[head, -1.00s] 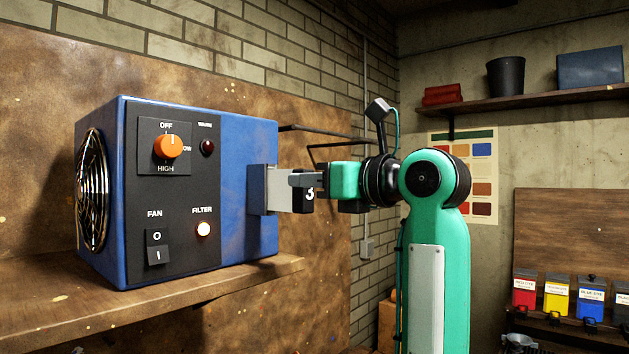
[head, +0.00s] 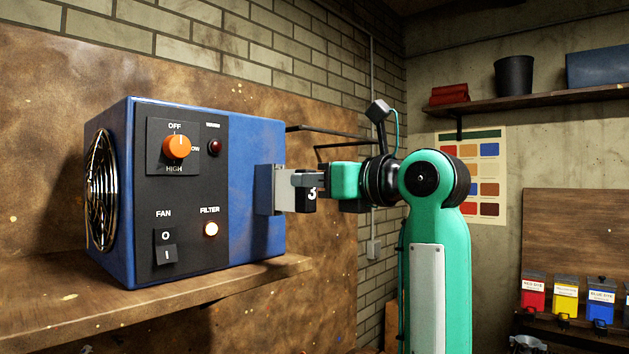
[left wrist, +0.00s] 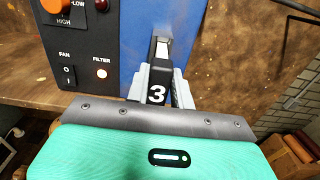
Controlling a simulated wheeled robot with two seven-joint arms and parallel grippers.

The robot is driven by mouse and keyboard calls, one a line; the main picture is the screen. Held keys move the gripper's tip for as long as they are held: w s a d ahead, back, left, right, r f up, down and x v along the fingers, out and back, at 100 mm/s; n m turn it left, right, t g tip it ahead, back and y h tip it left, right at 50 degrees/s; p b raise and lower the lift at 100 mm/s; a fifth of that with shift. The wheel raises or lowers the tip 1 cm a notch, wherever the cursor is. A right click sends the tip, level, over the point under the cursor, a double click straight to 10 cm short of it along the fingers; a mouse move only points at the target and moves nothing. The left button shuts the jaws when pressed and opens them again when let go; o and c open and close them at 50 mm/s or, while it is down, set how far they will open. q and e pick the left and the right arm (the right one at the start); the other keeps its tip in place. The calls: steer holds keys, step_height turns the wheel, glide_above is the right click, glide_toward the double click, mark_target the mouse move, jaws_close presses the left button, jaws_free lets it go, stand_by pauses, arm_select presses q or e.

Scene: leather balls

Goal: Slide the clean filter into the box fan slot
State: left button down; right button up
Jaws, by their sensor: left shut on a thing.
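The blue box fan (head: 258,135) stands on a wooden shelf, its round grille (head: 102,190) at the left and black control panel (head: 190,195) in front. A flat grey-blue part (head: 264,188) is at its right side; I cannot tell whether this is the slot's housing or the filter's end. My left gripper (head: 284,188) is shut at this part, with its fingertips close against the fan's side. In the left wrist view its fingers (left wrist: 160,75) close around a narrow dark piece with a pale patch, (left wrist: 161,48) seemingly the filter's end. Most of the filter is hidden. My right gripper is out of view.
The wooden shelf (head: 200,285) ends just right of the fan. A stained board and brick wall are behind. The FILTER lamp (head: 210,229) glows. A high shelf (head: 540,98) and several dye containers (head: 565,297) are farther right.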

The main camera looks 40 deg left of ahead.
arm_select(q)
steer(key=shift+a, duration=0.5)
steer(key=shift+a, duration=0.65)
steer(key=c, duration=1.1)
jaws_free()
steer(key=shift+a, duration=0.15)
steer(key=shift+s+d+b, duration=0.15)
steer(key=shift+d+b, duration=0.65)
steer(key=shift+d, duration=1.5)
steer(key=shift+s+d+b, duration=0.2)
steer(key=shift+d+b, duration=0.65)
steer(key=shift+d, duration=1.5)
steer(key=shift+s+d+b, duration=0.15)
steer(key=shift+d+b, duration=0.65)
steer(key=shift+d, duration=1.5)
steer(key=shift+w, duration=0.1)
